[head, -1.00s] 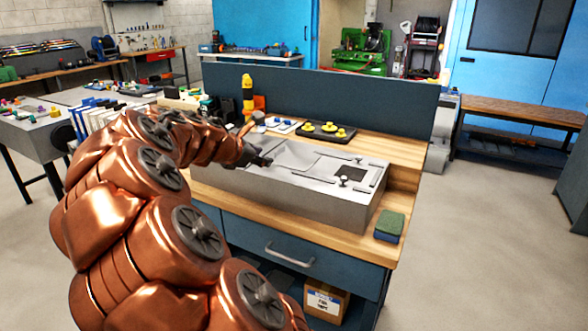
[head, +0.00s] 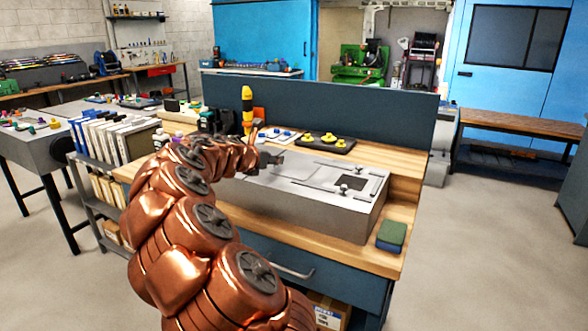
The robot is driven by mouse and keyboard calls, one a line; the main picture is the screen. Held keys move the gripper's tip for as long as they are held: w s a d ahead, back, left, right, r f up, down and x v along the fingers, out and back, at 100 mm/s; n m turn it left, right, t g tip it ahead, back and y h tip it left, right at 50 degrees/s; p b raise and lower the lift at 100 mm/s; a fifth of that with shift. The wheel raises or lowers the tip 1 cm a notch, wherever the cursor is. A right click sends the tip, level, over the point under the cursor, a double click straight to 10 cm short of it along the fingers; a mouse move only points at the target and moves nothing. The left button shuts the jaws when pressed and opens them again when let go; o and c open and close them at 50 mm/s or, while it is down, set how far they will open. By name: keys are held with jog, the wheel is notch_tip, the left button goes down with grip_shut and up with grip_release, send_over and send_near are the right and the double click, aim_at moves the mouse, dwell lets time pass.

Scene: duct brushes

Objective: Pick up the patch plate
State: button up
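A long grey metal duct box (head: 300,205) lies on the wooden bench top. Its upper face has a dark square opening (head: 352,183), thin rails and small knobs near the right end. A flat grey area (head: 312,168) left of the opening may be the patch plate, but it blends with the duct's grey top and I cannot tell its edges. My gripper (head: 274,159) is over the far left part of the duct top, left of the opening. It is small and dark here, and I cannot tell whether its fingers are apart or hold anything.
A blue-green sponge block (head: 391,236) sits at the bench's front right corner. Behind the duct are a dark tray with yellow knobs (head: 325,141), a white tray (head: 280,135) and a yellow-and-black tool (head: 247,108). A dark upright panel (head: 350,115) backs the bench.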

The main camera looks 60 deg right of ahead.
aim_at(296, 165)
jog(key=shift+x, duration=1.7)
jog(key=shift+s, duration=0.15)
jog(key=shift+c, duration=0.4)
grip_shut()
